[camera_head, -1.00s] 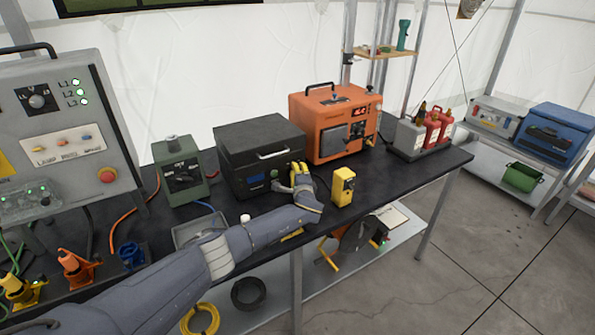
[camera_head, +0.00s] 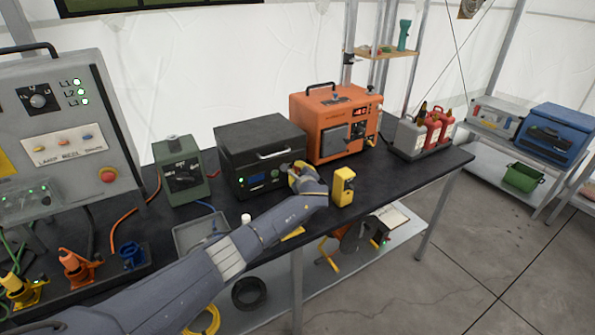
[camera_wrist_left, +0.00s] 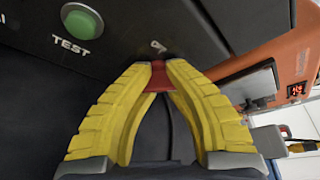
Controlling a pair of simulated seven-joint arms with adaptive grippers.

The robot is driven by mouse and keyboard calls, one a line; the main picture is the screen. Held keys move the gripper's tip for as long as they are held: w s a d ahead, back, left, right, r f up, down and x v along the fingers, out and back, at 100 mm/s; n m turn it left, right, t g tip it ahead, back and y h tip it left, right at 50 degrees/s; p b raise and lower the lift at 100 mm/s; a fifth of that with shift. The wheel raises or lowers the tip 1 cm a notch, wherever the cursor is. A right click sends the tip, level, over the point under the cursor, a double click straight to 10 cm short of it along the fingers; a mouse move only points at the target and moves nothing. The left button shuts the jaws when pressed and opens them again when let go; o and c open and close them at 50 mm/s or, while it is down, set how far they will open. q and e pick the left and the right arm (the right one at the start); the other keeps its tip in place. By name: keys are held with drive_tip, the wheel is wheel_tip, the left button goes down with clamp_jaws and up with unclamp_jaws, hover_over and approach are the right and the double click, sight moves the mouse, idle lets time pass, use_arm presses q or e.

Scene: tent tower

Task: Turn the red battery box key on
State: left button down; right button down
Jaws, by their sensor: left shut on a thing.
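The black battery box (camera_head: 257,145) stands on the dark bench in the head view, with a lit display on its front. The red key (camera_wrist_left: 158,78) shows in the left wrist view, on the box's front face below a small key symbol. My left gripper (camera_head: 298,172) is at the right part of the box's front. In the left wrist view its yellow fingers (camera_wrist_left: 158,72) are shut on the red key, one on each side. The key is hidden behind the gripper in the head view. My right gripper is not in view.
A green TEST button (camera_wrist_left: 82,20) is left of the key. An orange unit (camera_head: 335,125) stands close on the box's right. A yellow device (camera_head: 343,187) stands beside my left wrist. A green box (camera_head: 181,170) is on the left.

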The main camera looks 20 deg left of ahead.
use_arm(q)
drive_tip(key=shift+d+f+m+g, duration=0.15)
drive_tip(key=shift+d+m+g, duration=0.15)
drive_tip(key=shift+m, duration=0.1)
idle(0.3)
drive_tip(key=c, duration=1.4)
unclamp_jaws()
drive_tip(key=shift+s, duration=0.1)
drive_tip(key=o, duration=0.5)
drive_tip(key=shift+d, duration=0.15)
drive_tip(key=shift+a, duration=0.2)
drive_tip(key=shift+v, duration=5.95)
